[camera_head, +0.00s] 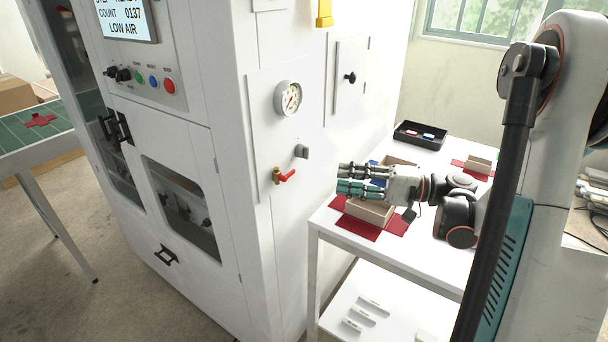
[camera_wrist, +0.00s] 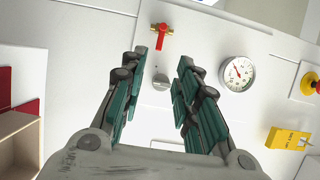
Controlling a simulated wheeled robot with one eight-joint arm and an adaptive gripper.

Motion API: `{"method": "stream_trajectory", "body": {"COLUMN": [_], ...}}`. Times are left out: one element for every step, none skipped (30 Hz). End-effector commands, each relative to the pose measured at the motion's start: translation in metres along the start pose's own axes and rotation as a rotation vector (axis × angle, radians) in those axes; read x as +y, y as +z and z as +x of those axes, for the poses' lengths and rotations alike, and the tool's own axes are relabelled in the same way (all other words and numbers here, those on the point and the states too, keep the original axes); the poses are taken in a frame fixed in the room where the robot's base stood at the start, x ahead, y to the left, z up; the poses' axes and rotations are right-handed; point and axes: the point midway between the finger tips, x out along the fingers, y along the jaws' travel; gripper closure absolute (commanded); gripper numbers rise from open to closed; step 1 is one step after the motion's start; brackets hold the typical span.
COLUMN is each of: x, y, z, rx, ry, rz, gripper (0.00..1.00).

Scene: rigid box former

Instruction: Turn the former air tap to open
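The air tap, with a red lever handle and brass body (camera_head: 284,176), sits low on the white side panel of the machine. In the head view its lever points right and slightly up from the brass body. The tap also shows at the top of the wrist view (camera_wrist: 161,32), beyond the fingertips. My gripper (camera_head: 342,180) is to the right of the tap, above the white table, and apart from it. In the wrist view its two teal-padded fingers (camera_wrist: 163,75) are spread with nothing between them. A pressure gauge (camera_head: 288,98) is above the tap, and the display reads LOW AIR (camera_head: 125,20).
A grey knob (camera_head: 301,151) sits just above right of the tap. The white table (camera_head: 330,228) holds an open box (camera_head: 370,211) on red card below my gripper and a black tray (camera_head: 421,135) behind. A yellow fixture (camera_head: 324,14) is higher on the panel.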

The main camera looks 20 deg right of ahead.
Motion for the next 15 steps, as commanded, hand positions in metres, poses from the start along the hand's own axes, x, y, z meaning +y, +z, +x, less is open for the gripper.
{"method": "stream_trajectory", "body": {"x": [0.001,0.002,0.002,0.002,0.002,0.002,0.002,0.003,0.003,0.003,0.003,0.003,0.003,0.002,0.002], "y": [0.001,0.001,0.001,0.001,0.001,0.002,0.002,0.001,0.001,0.001,0.001,0.001,0.001,0.001,0.001], "z": [0.009,0.015,0.022,0.028,0.035,0.042,0.049,0.054,0.063,0.068,0.074,0.082,0.086,0.092,0.098], "rx": [-0.003,-0.005,-0.004,-0.005,-0.005,-0.005,-0.005,-0.004,-0.005,-0.004,-0.005,-0.005,-0.004,-0.005,-0.003], "ry": [0.001,0.001,0.001,0.001,0.001,0.002,0.002,0.002,0.002,0.002,0.002,0.002,0.002,0.002,0.002], "rz": [0.000,0.000,0.001,0.001,0.001,0.001,0.001,0.001,0.001,0.001,0.001,0.001,0.001,0.001,0.001], "gripper": [0.71,0.71,0.71,0.71,0.71,0.71,0.71,0.71,0.71,0.71,0.71,0.71,0.71,0.71,0.71]}}
